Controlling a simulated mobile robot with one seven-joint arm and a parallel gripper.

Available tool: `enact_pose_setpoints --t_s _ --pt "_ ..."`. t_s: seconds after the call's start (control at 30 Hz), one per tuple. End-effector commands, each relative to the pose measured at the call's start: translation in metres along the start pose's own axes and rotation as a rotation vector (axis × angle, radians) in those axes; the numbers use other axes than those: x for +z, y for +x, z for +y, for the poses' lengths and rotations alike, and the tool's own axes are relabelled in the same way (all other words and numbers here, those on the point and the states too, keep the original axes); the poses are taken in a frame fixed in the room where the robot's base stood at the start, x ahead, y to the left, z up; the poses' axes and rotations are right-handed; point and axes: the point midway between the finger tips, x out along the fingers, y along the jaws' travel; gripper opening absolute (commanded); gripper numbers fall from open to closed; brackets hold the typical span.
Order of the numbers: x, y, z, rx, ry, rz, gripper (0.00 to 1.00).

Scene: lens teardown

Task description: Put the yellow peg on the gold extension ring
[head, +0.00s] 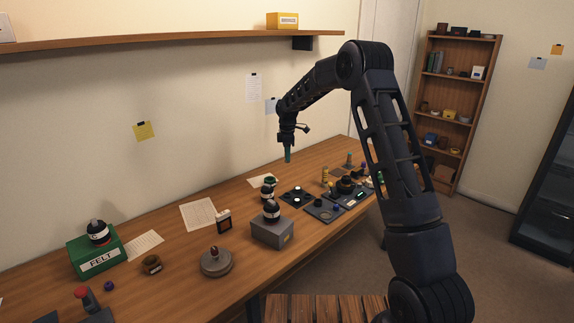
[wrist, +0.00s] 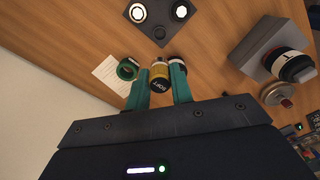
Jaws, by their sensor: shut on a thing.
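My gripper (wrist: 158,82) is raised above the back of the bench; its green fingers (head: 288,155) point down in the head view. It is shut on the yellow peg (wrist: 159,71), a yellow body with a black end that seems to read "SOFT". The fingers hide the peg in the head view. Beneath, in the wrist view, a green ring (wrist: 127,69) and a white-and-black part show on either side of it. I cannot tell for sure which part is the gold extension ring; a yellow banded stack (head: 325,175) stands on the bench to the right.
A dark plate (head: 286,198) with two white-lit circles lies near the gripper. A grey box (head: 272,235) bears a black-and-white lens (head: 271,211). A dark tray (head: 322,213) with parts lies at right. A grey round stand (head: 217,264) and green FELT box (head: 95,257) are at left.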

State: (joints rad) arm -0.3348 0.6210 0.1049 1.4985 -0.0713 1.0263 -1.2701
Motion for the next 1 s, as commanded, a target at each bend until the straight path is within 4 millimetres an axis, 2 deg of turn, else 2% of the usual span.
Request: enact_pose_setpoints --t_s 0.1,0.3,0.37,0.47,0.67,1.0 --pt "0.0 -0.009 0.0 0.001 0.0 0.001 0.01" --pt "-0.002 -0.013 -0.001 0.0 -0.003 0.0 0.01" --pt "-0.007 -0.013 -0.002 0.0 -0.009 0.0 0.01" --pt "-0.028 -0.013 -0.006 0.0 -0.034 0.001 0.01" --pt "-0.101 -0.017 -0.029 0.001 -0.125 0.001 0.01" --pt "-0.237 -0.024 -0.093 0.0 -0.303 0.0 0.01"
